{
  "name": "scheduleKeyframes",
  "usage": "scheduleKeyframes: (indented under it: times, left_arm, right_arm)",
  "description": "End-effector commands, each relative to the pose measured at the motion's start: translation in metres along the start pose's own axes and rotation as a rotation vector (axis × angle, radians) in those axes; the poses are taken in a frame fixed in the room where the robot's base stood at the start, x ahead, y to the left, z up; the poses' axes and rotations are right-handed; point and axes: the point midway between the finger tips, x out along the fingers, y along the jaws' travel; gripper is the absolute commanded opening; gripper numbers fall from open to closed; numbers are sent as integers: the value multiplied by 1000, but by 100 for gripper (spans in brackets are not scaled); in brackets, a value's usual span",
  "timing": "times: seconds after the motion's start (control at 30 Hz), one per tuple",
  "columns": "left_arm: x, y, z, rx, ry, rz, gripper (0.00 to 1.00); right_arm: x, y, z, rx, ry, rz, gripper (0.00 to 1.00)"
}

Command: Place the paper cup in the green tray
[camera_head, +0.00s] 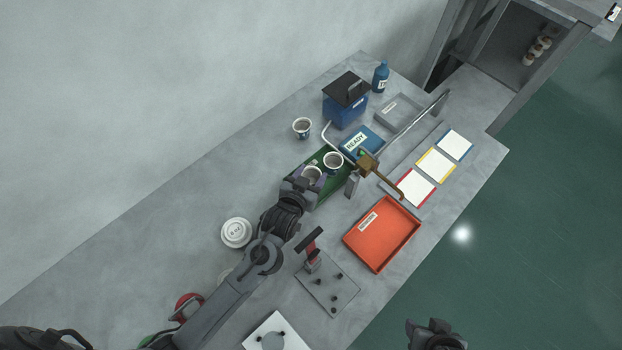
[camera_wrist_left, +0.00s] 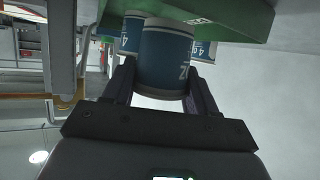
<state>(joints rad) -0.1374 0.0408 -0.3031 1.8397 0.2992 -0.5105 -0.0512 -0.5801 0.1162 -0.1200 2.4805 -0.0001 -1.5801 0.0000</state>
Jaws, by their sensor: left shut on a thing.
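The green tray (camera_head: 328,188) lies near the middle of the table. My left gripper (camera_head: 308,178) is over its near-left part, shut on a paper cup (camera_head: 313,172). In the left wrist view the held cup (camera_wrist_left: 166,58) is blue with a pale band and sits between both fingers. The tray (camera_wrist_left: 235,22) shows there too, close to the cup; I cannot tell whether they touch. A second cup (camera_head: 333,159) stands in the tray, just beyond the held one. A third cup (camera_head: 302,126) stands on the table behind the tray. My right gripper (camera_head: 435,332) is at the bottom edge, its jaws unclear.
A brass-coloured fixture (camera_head: 368,164) with a bent handle is right of the tray. A blue READY plate (camera_head: 362,141), a blue box (camera_head: 345,108) and a bottle (camera_head: 380,76) stand behind. An orange tray (camera_head: 382,236) and a red-handled clamp (camera_head: 313,258) are nearer. Table is clear at far left.

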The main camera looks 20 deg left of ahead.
Motion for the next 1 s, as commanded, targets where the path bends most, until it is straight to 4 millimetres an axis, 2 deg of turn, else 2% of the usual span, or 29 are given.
scheduleKeyframes:
  times: [0.03,0.13,0.53,0.57,0.7,0.73,1.0]
  left_arm:
    - [3,0,9,1,-4,0,29]
    - [7,0,16,2,-1,0,29]
    - [8,0,20,1,-1,0,29]
    - [8,0,20,1,0,0,59]
    - [8,0,20,1,0,0,80]
    - [8,0,20,1,0,0,83]
    - [8,0,19,1,0,0,83]
  right_arm:
    - [3,0,1,0,0,0,52]
    - [5,0,2,0,0,0,52]
    - [5,2,2,-7,-2,5,52]
    - [5,2,2,-7,-2,5,52]
    - [4,1,2,-7,-2,5,52]
    - [4,1,2,-7,-2,5,52]
    - [4,1,2,-5,-2,4,52]
